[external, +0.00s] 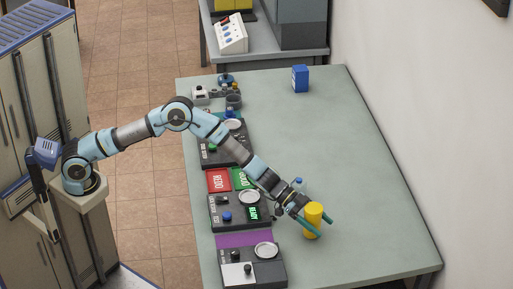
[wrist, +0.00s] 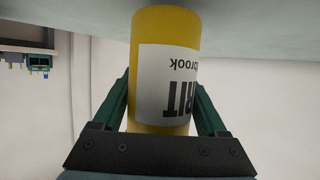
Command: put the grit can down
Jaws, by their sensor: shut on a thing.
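The grit can is a yellow cylinder (external: 313,218) near the front right part of the grey-green table (external: 363,172). In the wrist view the can (wrist: 158,30) has a white label with upside-down black lettering. My gripper (external: 311,226) is shut on the can, with one green finger on each side of it. In the wrist view the fingers (wrist: 162,104) flank the can. The can looks close to upright in the external view. I cannot tell whether its base touches the table.
Dark control boxes (external: 232,209) with buttons and dishes line the table's left side, with red, green and purple mats among them. A small blue-capped bottle (external: 298,184) stands just behind my gripper. A blue box (external: 300,78) stands at the far end. The table's right side is clear.

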